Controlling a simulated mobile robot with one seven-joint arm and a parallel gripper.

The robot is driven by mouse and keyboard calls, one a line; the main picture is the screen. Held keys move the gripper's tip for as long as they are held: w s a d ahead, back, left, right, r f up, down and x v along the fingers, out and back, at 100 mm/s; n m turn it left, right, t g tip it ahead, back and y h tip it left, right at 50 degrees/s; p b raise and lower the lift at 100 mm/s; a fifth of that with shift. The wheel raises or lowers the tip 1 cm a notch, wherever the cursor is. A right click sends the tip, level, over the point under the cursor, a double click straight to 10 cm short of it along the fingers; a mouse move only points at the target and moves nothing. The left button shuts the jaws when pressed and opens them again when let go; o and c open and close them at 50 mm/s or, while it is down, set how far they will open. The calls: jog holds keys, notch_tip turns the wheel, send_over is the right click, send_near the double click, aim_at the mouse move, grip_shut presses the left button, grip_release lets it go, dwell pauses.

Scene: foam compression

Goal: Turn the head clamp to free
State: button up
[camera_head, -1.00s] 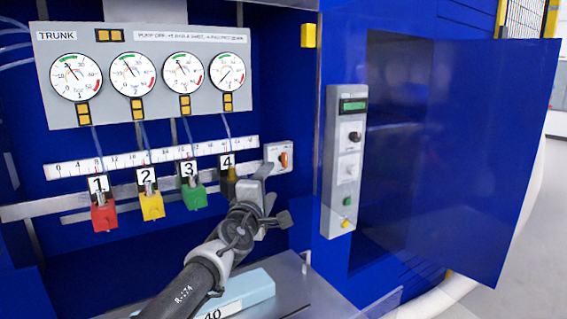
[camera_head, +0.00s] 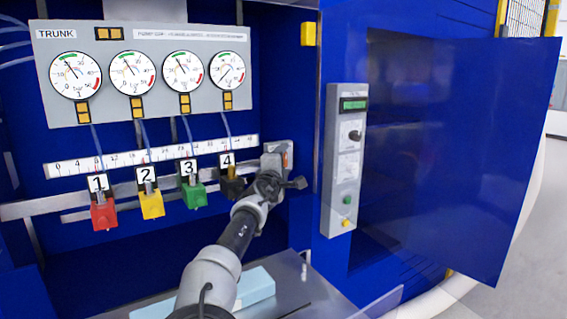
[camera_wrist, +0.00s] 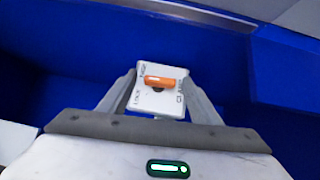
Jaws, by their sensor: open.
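The head clamp is a grey-white box with an orange handle on the blue back wall, right of station 4. In the head view its orange handle (camera_head: 287,158) shows partly behind my gripper (camera_head: 272,165). In the wrist view the white clamp plate (camera_wrist: 147,101) faces me, with the orange handle (camera_wrist: 165,82) lying nearly level across it. The lettering includes LOCK at the left; the rest is hard to read. My gripper (camera_wrist: 160,95) is open, with its fingers on both sides of the plate in the picture. I cannot tell whether they touch the handle.
Red (camera_head: 104,213), yellow (camera_head: 151,204), green (camera_head: 194,194) and dark (camera_head: 231,186) blocks sit along the rail to the left. A gauge panel (camera_head: 150,117) hangs above. A control box (camera_head: 342,160) stands to the right. A light blue block (camera_head: 258,288) lies below my arm.

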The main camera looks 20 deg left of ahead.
jog(key=c, duration=1)
jog(key=r+m+g+p, duration=0.1)
jog(key=p, duration=0.2)
jog(key=shift+c, duration=0.2)
jog(key=m+g+p, duration=0.1)
jog(key=p, duration=0.1)
jog(key=m+g+p, duration=0.1)
jog(key=p, duration=0.1)
jog(key=shift+r+g+y, duration=0.3)
jog(key=shift+r+g, duration=0.1)
jog(key=m+g+p, duration=0.1)
jog(key=p, duration=0.1)
jog(key=m+g+p, duration=0.1)
jog(key=p, duration=0.1)
jog(key=shift+w+d+y+p, duration=0.15)
jog(key=shift+w+y+p, duration=0.05)
jog(key=shift+y+p, duration=0.2)
jog(key=shift+f+g+p, duration=0.15)
jog(key=shift+g+p, duration=0.35)
jog(key=shift+f+m, duration=0.1)
jog(key=shift+m, duration=0.2)
jog(key=o, duration=1)
jog(key=shift+o, duration=0.2)
